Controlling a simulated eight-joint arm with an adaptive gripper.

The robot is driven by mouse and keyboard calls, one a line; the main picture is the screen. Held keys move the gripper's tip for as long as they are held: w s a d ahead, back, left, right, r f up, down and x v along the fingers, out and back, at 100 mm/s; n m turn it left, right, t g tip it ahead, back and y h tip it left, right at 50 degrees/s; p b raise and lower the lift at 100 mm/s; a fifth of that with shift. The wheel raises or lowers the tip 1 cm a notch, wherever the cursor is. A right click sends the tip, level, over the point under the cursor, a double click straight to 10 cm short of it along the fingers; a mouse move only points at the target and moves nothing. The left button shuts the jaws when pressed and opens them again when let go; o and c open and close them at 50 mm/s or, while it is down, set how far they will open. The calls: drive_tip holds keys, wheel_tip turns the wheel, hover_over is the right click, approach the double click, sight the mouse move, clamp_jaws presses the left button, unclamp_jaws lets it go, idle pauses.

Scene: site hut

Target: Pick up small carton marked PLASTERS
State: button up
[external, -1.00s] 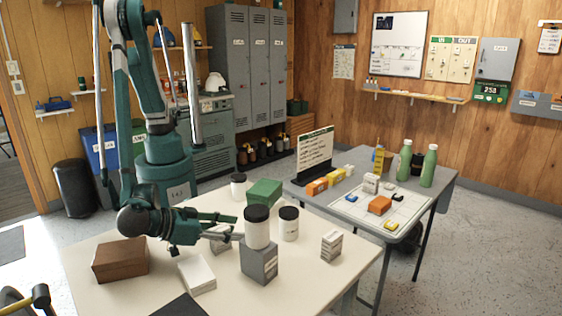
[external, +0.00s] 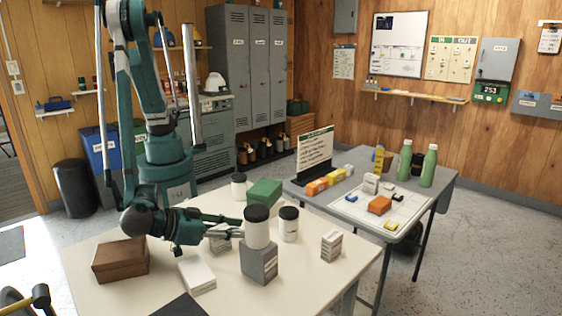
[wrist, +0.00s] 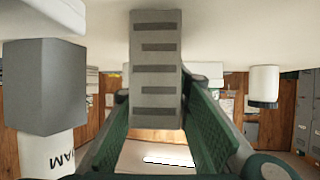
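A small pale carton (external: 219,243) stands on the near white table, partly hidden by my gripper. In the wrist view the grey-looking carton (wrist: 157,70), with several dark bars on its face, sits between my fingers. I cannot read PLASTERS on it. My gripper (external: 232,232) is low over the table; its green finger pads also show in the wrist view (wrist: 158,95), spread on either side of the carton. The right finger looks close to the carton's side; contact is not clear. Another small printed carton (external: 331,246) stands apart to the right.
A grey box (external: 259,262) with a dark-lidded white jar (external: 257,232) on it stands close by. Another jar (external: 289,224), a green box (external: 264,193), a white box (external: 197,274) and a brown box (external: 120,261) are around. The table's front right is clear.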

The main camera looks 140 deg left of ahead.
drive_tip(key=shift+r, duration=0.15)
wheel_tip(320, 180, up, 10)
drive_tip(key=p, duration=0.2)
idle(0.7)
